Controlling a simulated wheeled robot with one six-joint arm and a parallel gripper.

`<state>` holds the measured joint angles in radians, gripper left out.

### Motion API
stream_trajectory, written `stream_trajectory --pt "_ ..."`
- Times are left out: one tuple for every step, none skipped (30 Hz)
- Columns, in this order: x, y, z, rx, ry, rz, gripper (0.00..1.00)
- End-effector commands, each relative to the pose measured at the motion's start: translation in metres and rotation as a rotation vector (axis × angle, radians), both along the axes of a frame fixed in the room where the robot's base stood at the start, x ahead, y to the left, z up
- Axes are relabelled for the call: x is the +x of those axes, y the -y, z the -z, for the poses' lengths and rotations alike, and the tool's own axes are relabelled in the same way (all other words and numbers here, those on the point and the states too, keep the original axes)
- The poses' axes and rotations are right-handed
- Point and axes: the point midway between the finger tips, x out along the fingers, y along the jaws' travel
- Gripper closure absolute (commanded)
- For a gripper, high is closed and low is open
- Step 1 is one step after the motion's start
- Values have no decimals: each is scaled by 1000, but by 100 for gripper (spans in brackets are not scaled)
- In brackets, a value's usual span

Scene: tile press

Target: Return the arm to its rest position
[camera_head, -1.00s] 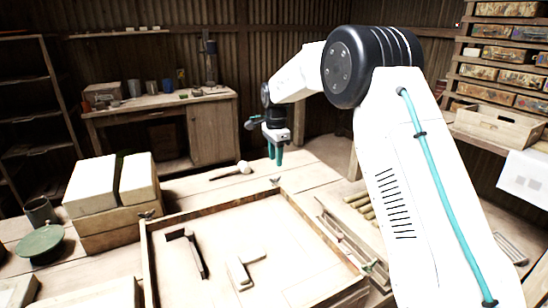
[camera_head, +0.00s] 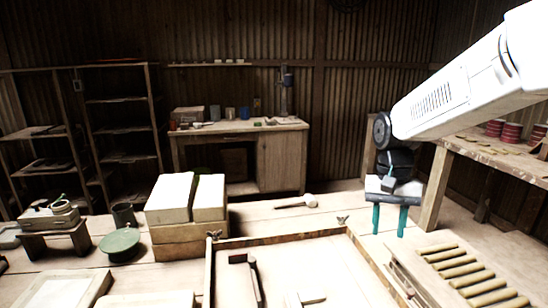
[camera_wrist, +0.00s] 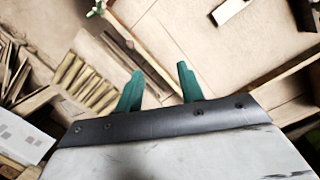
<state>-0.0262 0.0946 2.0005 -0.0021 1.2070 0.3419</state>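My gripper (camera_head: 389,219) hangs from my white arm at the right of the head view, its two teal fingers pointing down. It is above the floor boards, to the right of the wooden frame's back corner. In the wrist view, the gripper (camera_wrist: 158,88) shows its two teal fingers apart with nothing between them. The wooden frame (camera_head: 285,236) lies low in the front middle of the head view, with a dark L-shaped piece (camera_head: 253,275) and a pale piece (camera_head: 305,299) inside it.
Yellowish rods (camera_head: 462,270) lie in a row right of the frame. White blocks (camera_head: 186,197) on wood stand left of it. A mallet (camera_head: 298,202) lies behind it. A workbench (camera_head: 240,129) stands at the back, and a bench (camera_head: 490,155) with red tins at the right.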

Motion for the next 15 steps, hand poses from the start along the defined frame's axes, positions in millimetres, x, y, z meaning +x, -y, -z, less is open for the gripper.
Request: stream_trajectory --pt "-22 1 -8 6 8 -38 62" --pt "-33 2 -11 10 11 -62 62" --pt "-49 3 -15 15 15 -93 62" --pt "-60 3 -17 18 19 -115 62" --pt "-71 4 -19 22 23 -136 62" --pt "-86 5 -22 25 29 -163 62" --pt "-97 5 -23 28 33 -182 62" --pt "-108 6 -24 30 38 -201 62" --pt "-122 7 -26 32 46 -224 62" --pt "-133 7 -27 34 52 -239 62" --pt "-143 8 -27 36 58 -255 62" --pt "-156 8 -27 36 66 -272 62" --pt "-166 9 -27 37 73 -285 62" --pt "-176 9 -27 37 81 -295 62" --pt "-188 10 -26 38 92 -308 62"
